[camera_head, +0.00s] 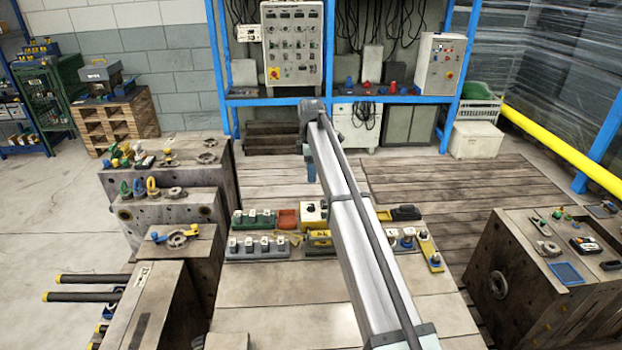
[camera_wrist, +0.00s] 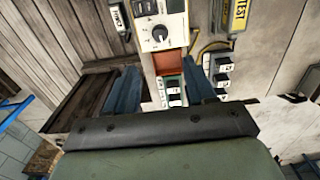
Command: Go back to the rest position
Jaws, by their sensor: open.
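My gripper (camera_head: 311,172) hangs from the far end of my arm, above the back of the workbench (camera_head: 285,290) in the head view. In the wrist view its two blue fingers (camera_wrist: 161,72) stand apart with nothing held between them. A small red tray (camera_wrist: 171,64) shows beyond the gap between the fingertips. The red tray also shows in the head view (camera_head: 287,219), below my gripper and a little to its left. My arm hides part of the bench's middle.
Near the bench's back lie a yellow-and-white dial box (camera_head: 313,214) and green racks with switch-like blocks (camera_head: 254,219). Steel mould blocks stand left (camera_head: 165,215) and right (camera_head: 540,285). A blue shelf (camera_head: 345,99) stands behind. The bench's front left is clear.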

